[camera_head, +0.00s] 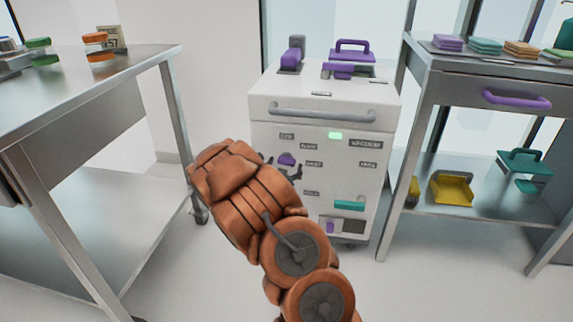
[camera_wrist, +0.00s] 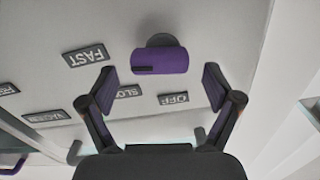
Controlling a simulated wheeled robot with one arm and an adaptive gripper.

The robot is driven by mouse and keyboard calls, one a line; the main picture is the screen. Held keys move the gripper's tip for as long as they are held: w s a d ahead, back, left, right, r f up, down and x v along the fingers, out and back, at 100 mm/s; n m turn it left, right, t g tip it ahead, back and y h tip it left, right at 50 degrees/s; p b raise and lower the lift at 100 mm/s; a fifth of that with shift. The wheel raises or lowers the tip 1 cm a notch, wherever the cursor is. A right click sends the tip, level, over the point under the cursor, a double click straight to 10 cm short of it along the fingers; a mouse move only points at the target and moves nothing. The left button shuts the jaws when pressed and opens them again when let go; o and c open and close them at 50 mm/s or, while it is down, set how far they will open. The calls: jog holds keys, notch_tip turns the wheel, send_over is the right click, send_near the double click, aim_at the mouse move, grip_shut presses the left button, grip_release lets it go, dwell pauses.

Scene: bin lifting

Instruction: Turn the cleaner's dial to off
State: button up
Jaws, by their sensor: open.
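The cleaner (camera_head: 320,107) is a white cabinet with a grey front handle. Its purple dial (camera_head: 287,159) is on the front panel, partly hidden by my arm in the head view. In the wrist view the dial (camera_wrist: 160,60) is a purple bar on a grey round base, with a dark mark at its left end. The labels appear upside down: FAST (camera_wrist: 86,56), SLOW (camera_wrist: 128,91) and OFF (camera_wrist: 173,98). My gripper (camera_wrist: 158,80) is open, its fingers to either side of the dial in the picture. I see no contact with it.
A green light (camera_head: 335,135) glows on the panel, above a teal part (camera_head: 349,204). A steel table (camera_head: 90,60) stands left. A steel shelf (camera_head: 470,195) stands close on the right, with a purple handle (camera_head: 516,101). Floor between table and cleaner is free.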

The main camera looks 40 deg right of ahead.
jog(key=shift+b+x, duration=0.3)
jog(key=shift+x, duration=1.15)
jog(key=c, duration=1.2)
